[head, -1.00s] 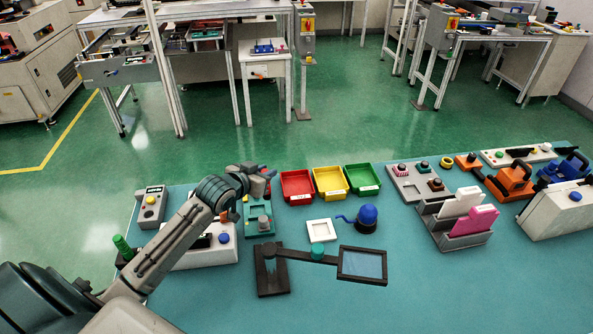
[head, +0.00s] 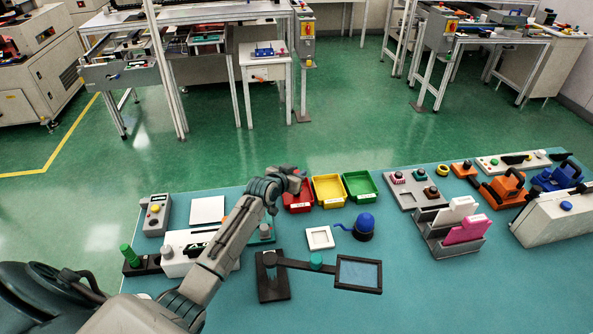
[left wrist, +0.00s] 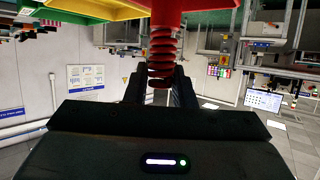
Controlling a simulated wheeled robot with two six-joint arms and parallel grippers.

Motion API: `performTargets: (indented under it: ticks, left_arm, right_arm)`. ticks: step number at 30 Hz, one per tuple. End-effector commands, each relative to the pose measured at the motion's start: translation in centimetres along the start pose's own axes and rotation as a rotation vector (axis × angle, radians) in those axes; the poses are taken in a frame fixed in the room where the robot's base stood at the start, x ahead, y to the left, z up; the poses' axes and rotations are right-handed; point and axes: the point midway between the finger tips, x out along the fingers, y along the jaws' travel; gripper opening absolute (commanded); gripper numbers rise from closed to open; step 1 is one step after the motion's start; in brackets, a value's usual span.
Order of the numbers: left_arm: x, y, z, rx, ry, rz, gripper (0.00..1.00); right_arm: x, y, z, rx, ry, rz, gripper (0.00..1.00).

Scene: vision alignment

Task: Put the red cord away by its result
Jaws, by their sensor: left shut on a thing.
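The red cord (left wrist: 161,50) is a coiled red cord; in the left wrist view it stands between the fingers of my left gripper (left wrist: 160,74), which is shut on it. In the head view my left gripper (head: 291,181) is at the red bin (head: 298,208), over its back left part, and the cord cannot be made out there. In the left wrist view the cord's far end meets the red of the bin (left wrist: 195,5); whether they touch I cannot tell. A yellow bin (head: 328,204) and a green bin (head: 361,198) stand to the right. My right gripper is out of view.
A magnifier on a black stand (head: 272,289) and a white square frame (head: 320,247) lie in front of the bins. A blue dome (head: 365,224) stands beside the frame. The front right tabletop is clear.

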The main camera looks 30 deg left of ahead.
Motion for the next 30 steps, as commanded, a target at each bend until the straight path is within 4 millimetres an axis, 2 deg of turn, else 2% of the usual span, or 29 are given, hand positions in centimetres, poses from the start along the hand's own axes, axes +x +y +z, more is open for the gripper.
performTargets:
  ticks: [8, 9, 12, 23, 26, 30]
  left_arm:
    - [0.1, 0.0, 0.3, 0.000, 0.000, 0.000, 0.00]
    - [0.1, 0.0, 0.3, 0.000, 0.000, 0.000, 0.25]
    - [0.1, 0.0, 0.2, 0.000, 0.000, 0.000, 0.44]
    - [-0.1, 0.0, -0.2, 0.001, 0.001, 0.000, 0.44]
    - [-0.9, -0.1, 0.1, 0.003, 0.001, 0.000, 0.44]
    - [-3.1, -0.1, 0.2, 0.004, 0.000, 0.000, 0.44]
  right_arm:
    - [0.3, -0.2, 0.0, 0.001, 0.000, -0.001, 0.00]
    - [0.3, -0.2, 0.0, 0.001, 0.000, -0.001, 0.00]
    - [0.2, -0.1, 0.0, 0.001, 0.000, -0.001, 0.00]
    - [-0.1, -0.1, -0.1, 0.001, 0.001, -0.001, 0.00]
    - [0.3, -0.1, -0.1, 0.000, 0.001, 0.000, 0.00]
    - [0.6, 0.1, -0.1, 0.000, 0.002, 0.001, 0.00]
